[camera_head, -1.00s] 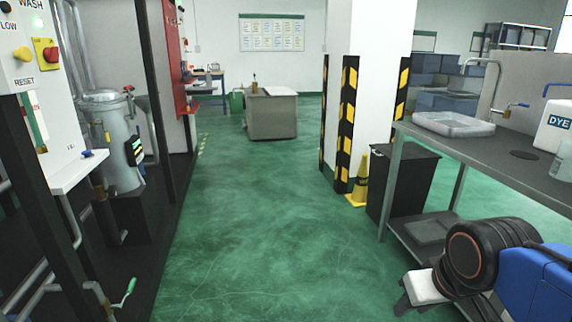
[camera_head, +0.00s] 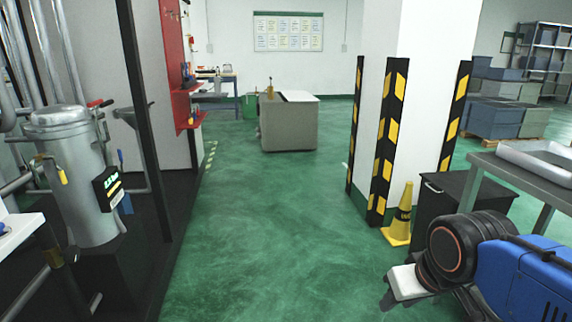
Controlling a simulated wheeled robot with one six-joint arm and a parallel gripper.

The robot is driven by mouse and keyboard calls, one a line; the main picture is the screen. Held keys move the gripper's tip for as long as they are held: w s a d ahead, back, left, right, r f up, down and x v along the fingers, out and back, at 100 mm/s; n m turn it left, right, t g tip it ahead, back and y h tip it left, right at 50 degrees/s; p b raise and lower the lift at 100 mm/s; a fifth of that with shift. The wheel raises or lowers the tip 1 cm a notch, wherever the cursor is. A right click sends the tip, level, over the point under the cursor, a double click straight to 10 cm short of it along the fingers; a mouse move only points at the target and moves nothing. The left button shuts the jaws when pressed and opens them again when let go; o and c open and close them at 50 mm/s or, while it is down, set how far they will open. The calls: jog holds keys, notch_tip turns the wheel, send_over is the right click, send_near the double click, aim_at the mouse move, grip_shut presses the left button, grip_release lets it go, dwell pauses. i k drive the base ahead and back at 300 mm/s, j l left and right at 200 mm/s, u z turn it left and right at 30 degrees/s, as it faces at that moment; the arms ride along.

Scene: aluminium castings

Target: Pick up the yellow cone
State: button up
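The yellow cone (camera_head: 400,218) stands upright on the green floor, right of centre. It has a dark band with lettering around its middle. It stands at the foot of a white pillar with black and yellow guards, just left of a dark bin. My gripper (camera_head: 388,297) shows at the lower right, low and nearer to me than the cone, apart from it. Its fingers are partly cut off and dark, so I cannot tell whether they are open or shut.
The pillar (camera_head: 418,75) stands behind the cone and the dark bin (camera_head: 455,200) beside it. A metal bench (camera_head: 530,176) is at the right. Machinery with a grey tank (camera_head: 75,175) lines the left. The green floor in the middle is clear up to a grey cabinet (camera_head: 290,128).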

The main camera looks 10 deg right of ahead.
aim_at(399, 234)
jog(key=i, duration=1.65)
jog(key=i+l+z, duration=0.1)
jog(key=i+z, duration=0.2)
jog(key=i, duration=0.15)
jog(key=i+z, duration=0.35)
jog(key=i, duration=0.15)
jog(key=i+j+z, duration=0.15)
jog(key=i+z, duration=0.15)
jog(key=i, duration=0.15)
jog(key=i+j+z, duration=0.3)
jog(key=i, duration=0.15)
